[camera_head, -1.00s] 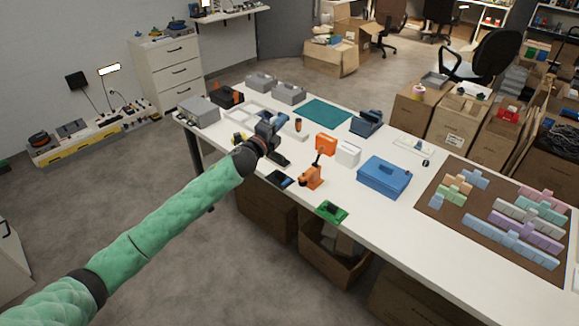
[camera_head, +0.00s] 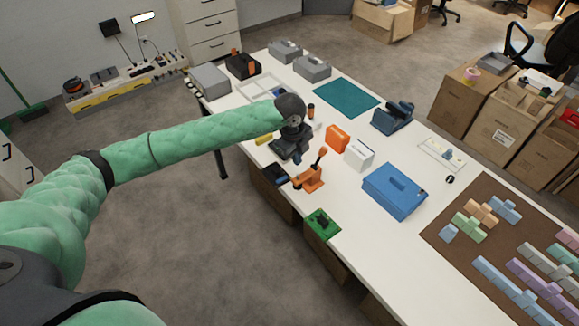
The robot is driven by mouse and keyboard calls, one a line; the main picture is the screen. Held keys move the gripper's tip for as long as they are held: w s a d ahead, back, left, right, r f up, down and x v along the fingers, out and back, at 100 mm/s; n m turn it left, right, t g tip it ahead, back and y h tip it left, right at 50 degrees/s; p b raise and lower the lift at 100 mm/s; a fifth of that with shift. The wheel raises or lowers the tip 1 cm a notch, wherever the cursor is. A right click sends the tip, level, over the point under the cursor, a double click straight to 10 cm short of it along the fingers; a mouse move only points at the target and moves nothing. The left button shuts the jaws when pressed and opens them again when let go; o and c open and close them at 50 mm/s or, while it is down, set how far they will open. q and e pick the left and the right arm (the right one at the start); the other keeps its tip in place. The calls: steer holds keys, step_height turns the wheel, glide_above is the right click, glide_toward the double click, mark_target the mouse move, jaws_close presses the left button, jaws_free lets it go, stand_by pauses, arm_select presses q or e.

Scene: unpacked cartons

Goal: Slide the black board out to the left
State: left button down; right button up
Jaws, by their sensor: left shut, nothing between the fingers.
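A small flat black board (camera_head: 274,174) with a bluish patch lies at the near edge of the white table, in the middle of the head view. It seems to reach the edge; how far it overhangs I cannot tell. My left gripper (camera_head: 287,157), dark grey on a green-sleeved arm, is just behind and above the board and hides the table there. Its fingers are shut and empty. Whether it touches the board I cannot tell. My right gripper is not in view.
An orange clamp-like tool (camera_head: 312,178) stands right of the board. A green board (camera_head: 322,223) sits at the near edge. An orange box (camera_head: 337,138), a white box (camera_head: 359,154) and a blue case (camera_head: 394,190) stand farther right. Open floor lies in front of the table.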

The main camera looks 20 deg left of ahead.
mark_target(277, 171)
arm_select(q)
steer(key=shift+m+g+y, duration=0.6)
steer(key=shift+m, duration=0.3)
steer(key=f+p, duration=0.1)
steer(key=f, duration=0.2)
steer(key=s+a+f+p, duration=0.1)
steer(key=f, duration=0.2)
steer(key=s+a+f+p, duration=0.1)
steer(key=f+p, duration=0.1)
steer(key=f, duration=0.2)
steer(key=shift+s+a, duration=0.1)
steer(key=shift+s, duration=0.1)
steer(key=shift+w+a+r+p, duration=0.15)
steer(key=shift+w+a+p, duration=0.75)
steer(key=shift+a, duration=0.3)
steer(key=shift+w+a, duration=0.35)
steer(key=shift+a, duration=0.05)
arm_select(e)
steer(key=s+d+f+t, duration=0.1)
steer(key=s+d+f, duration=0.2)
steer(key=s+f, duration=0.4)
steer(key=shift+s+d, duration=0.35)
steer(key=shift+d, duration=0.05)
arm_select(q)
steer(key=shift+w+a, duration=0.7)
steer(key=shift+a, duration=0.1)
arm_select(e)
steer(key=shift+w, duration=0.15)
